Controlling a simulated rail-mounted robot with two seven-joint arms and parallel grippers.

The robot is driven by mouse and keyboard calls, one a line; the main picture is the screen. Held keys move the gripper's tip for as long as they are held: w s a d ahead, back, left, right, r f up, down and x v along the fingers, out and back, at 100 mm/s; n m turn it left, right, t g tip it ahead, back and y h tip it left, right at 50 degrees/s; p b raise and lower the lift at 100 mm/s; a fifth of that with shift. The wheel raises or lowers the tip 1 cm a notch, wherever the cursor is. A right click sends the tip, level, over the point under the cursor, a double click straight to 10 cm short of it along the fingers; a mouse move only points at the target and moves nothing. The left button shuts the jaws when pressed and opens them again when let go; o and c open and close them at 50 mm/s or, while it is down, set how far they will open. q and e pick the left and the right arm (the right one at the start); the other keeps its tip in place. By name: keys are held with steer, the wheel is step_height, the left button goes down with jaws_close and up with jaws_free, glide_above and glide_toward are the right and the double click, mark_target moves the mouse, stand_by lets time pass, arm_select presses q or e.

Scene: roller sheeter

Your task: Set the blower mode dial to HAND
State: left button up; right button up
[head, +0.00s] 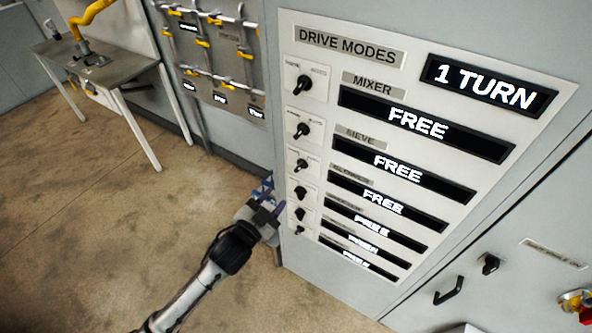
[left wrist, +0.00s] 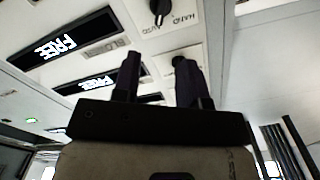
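The drive modes panel (head: 400,62) carries a column of black dials along its left side. The third dial down (head: 301,164) stands beside a blurred label that seems to read BLOWER (head: 350,175); the display beside it (head: 383,203) reads FREE. Its exact pointer setting is too small to tell. My left gripper (head: 272,196) is at the panel's left edge, near the lower dials. The left wrist view shows its two fingers (left wrist: 157,78) apart with nothing between them. A dial (left wrist: 160,8) marked HAND and AUTO is beyond them, and another dial (left wrist: 180,62) is partly hidden by a finger.
The other displays, such as the mixer display (head: 420,122), also read FREE, and the top one (head: 489,84) reads 1 TURN. A black handle (head: 448,291) and a knob (head: 490,264) are at lower right. A metal table (head: 105,65) stands at upper left.

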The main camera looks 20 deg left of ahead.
mark_target(299, 169)
arm_select(q)
steer(key=w, duration=0.4)
steer(key=w+d, duration=0.1)
steer(key=w, duration=0.2)
steer(key=w+d, duration=0.1)
steer(key=w, duration=0.3)
steer(key=shift+w+d+p, duration=0.15)
steer(key=shift+w+p, duration=0.15)
steer(key=shift+w, duration=0.05)
jaws_close()
